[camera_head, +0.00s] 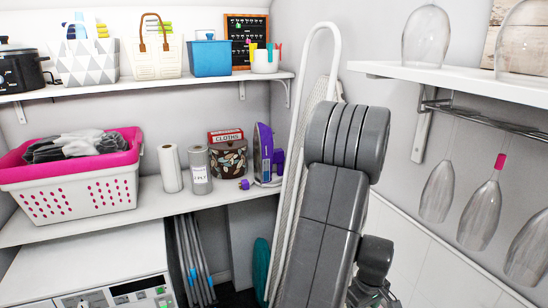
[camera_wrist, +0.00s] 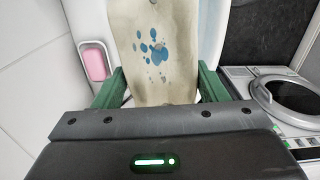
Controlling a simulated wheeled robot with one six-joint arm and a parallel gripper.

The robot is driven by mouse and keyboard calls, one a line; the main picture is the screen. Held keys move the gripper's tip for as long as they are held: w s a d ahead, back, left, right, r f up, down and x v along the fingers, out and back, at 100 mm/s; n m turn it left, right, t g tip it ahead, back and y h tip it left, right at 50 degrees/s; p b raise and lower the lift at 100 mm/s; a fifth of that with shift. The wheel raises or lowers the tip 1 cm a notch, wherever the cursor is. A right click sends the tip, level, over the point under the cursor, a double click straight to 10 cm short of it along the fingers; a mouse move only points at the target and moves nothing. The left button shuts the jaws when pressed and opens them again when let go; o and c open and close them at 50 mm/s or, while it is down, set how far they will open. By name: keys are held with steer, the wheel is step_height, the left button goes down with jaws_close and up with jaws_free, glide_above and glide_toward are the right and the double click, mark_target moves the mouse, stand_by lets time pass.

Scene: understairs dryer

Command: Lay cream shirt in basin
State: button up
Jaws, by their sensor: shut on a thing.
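The cream shirt (camera_wrist: 155,45) hangs in the wrist view as pale cloth with blue spots, between the green fingers of my gripper (camera_wrist: 160,82). The gripper is shut on it. The rest of the shirt runs out of the top of that view. A pale, smooth, curved surface (camera_wrist: 210,40) shows behind the shirt at its right; I cannot tell whether it is the basin. In the head view my arm hides the area behind it, and neither the shirt nor the gripper's fingers can be made out.
A white and pink laundry basket (camera_head: 70,180) with grey cloth stands on the left shelf (camera_head: 130,215). An ironing board (camera_head: 300,150) leans behind my arm. Glasses (camera_head: 478,215) hang under the right shelf (camera_head: 470,85). The wrist view shows a round-doored machine (camera_wrist: 290,95) and a pink object (camera_wrist: 94,62).

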step_height(320, 180, down, 5)
steer(key=b, duration=0.3)
steer(key=o, duration=1.1)
steer(key=shift+o, duration=0.2)
step_height(320, 180, up, 14)
steer(key=shift+f+b, duration=0.1)
steer(key=shift+b, duration=0.35)
steer(key=shift+f, duration=0.1)
